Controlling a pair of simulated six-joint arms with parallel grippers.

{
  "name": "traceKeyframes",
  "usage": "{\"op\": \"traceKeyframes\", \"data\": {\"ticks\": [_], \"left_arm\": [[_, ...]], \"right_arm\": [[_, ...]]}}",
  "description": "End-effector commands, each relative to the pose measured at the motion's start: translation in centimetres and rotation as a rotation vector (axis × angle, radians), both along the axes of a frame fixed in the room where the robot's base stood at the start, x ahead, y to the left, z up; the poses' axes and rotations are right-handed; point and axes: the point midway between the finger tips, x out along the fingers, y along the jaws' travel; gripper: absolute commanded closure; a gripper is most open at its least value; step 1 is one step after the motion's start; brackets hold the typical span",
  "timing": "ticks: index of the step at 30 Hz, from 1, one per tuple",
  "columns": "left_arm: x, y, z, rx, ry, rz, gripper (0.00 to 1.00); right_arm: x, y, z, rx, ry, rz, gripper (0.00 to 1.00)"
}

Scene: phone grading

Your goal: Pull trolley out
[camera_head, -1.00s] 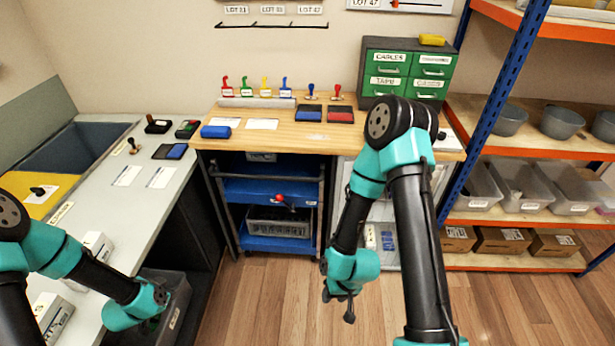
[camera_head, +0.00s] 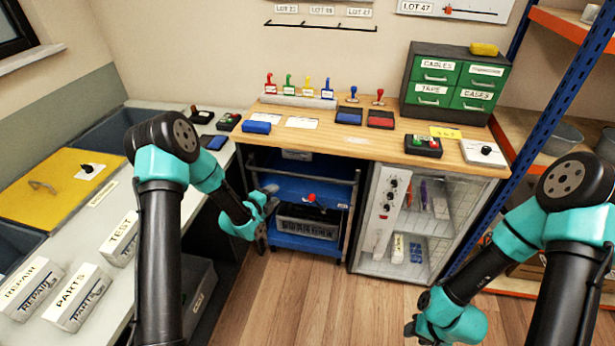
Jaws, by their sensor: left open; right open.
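The blue trolley (camera_head: 312,192) stands under the wooden workbench, with dark upright posts and a rail across its front. A grey crate (camera_head: 309,226) sits on its lower shelf, and a red knob (camera_head: 311,197) shows at its front. My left gripper (camera_head: 268,213) is open in front of the trolley's left post and hides part of it. I cannot tell whether it touches the post. My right gripper (camera_head: 411,328) is open and empty, low over the floor to the right, well apart from the trolley.
A glass-fronted cabinet (camera_head: 380,215) stands right of the trolley under the workbench (camera_head: 305,135). A grey counter (camera_head: 120,206) with a dark bin (camera_head: 200,290) below it bounds the left. The wooden floor (camera_head: 310,300) in front of the trolley is clear.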

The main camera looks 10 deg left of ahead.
Motion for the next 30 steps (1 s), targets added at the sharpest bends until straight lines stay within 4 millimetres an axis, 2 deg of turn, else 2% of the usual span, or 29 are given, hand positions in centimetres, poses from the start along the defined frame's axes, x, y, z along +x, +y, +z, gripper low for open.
{"op": "traceKeyframes", "data": {"ticks": [5,10,30], "left_arm": [[0.4,-0.2,-0.1,-0.001,0.001,-0.001,0.52],[1.8,-0.8,-0.4,0.0,0.001,-0.002,0.52],[11.8,-4.9,-2.4,-0.001,0.002,0.0,0.52]], "right_arm": [[0.0,0.0,0.0,0.0,0.0,0.0,0.57],[0.0,0.0,0.0,0.0,0.0,-0.001,0.57],[0.0,0.0,0.0,0.0,0.0,-0.001,0.57]]}}
